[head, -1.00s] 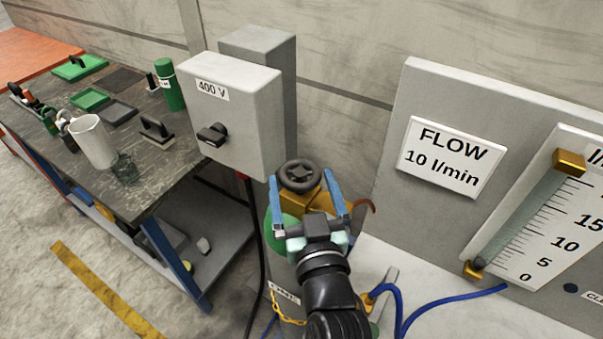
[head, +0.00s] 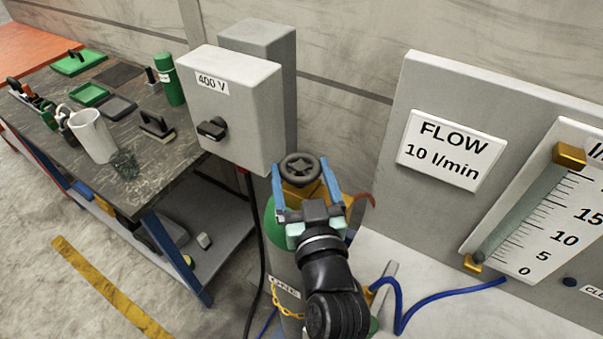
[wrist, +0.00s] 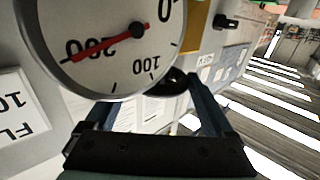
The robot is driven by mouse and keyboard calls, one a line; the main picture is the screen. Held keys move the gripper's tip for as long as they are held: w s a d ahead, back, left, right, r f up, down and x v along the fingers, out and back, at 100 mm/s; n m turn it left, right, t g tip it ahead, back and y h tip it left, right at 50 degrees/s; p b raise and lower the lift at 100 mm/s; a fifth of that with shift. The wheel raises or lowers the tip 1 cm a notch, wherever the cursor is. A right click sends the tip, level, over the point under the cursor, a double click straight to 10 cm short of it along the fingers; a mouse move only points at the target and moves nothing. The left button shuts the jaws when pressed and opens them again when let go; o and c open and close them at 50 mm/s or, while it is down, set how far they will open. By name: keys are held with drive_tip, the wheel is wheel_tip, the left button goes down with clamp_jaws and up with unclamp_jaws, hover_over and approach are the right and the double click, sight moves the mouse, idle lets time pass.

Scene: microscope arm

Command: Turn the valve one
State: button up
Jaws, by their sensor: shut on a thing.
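The valve is a dark round handwheel (head: 302,168) on a brass body (head: 303,193), on top of a green and grey gas cylinder (head: 284,257) labelled ONE. My gripper (head: 302,172) has its two blue fingers on opposite sides of the handwheel and is shut on it. In the wrist view, a small part of the dark handwheel (wrist: 174,82) shows between the fingers (wrist: 160,95), behind a round gauge (wrist: 112,45). The gauge has a red needle pointing near 200. My gripper and wrist hide part of the brass body and cylinder.
A grey 400 V box (head: 232,105) with a black knob stands close left of the valve. A workbench (head: 165,182) with a mug and tools is further left. At right stand a FLOW 10 l/min panel (head: 452,150) and a flow scale (head: 545,215). A blue hose (head: 440,292) runs low.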

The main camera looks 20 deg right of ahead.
drive_tip(key=b, duration=0.2)
drive_tip(key=shift+d+f+y+b, duration=0.15)
drive_tip(key=shift+f+y+b, duration=0.15)
drive_tip(key=shift+f, duration=0.05)
drive_tip(key=n+y+b, duration=0.1)
drive_tip(key=b, duration=0.1)
drive_tip(key=shift+d+b, duration=0.1)
drive_tip(key=shift+b, duration=0.25)
drive_tip(key=shift+d+n+y+b, duration=0.1)
drive_tip(key=shift+n+y+b, duration=0.5)
drive_tip(key=shift+y+b, duration=0.5)
drive_tip(key=n+y+b, duration=0.2)
drive_tip(key=b, duration=0.1)
drive_tip(key=shift+d+r+y, duration=0.1)
drive_tip(key=shift+y, duration=0.3)
drive_tip(key=shift+r+n+y+b, duration=0.2)
drive_tip(key=shift+n+y+b, duration=0.5)
drive_tip(key=shift+y, duration=0.3)
drive_tip(key=o, duration=1.1)
drive_tip(key=shift+s, duration=0.1)
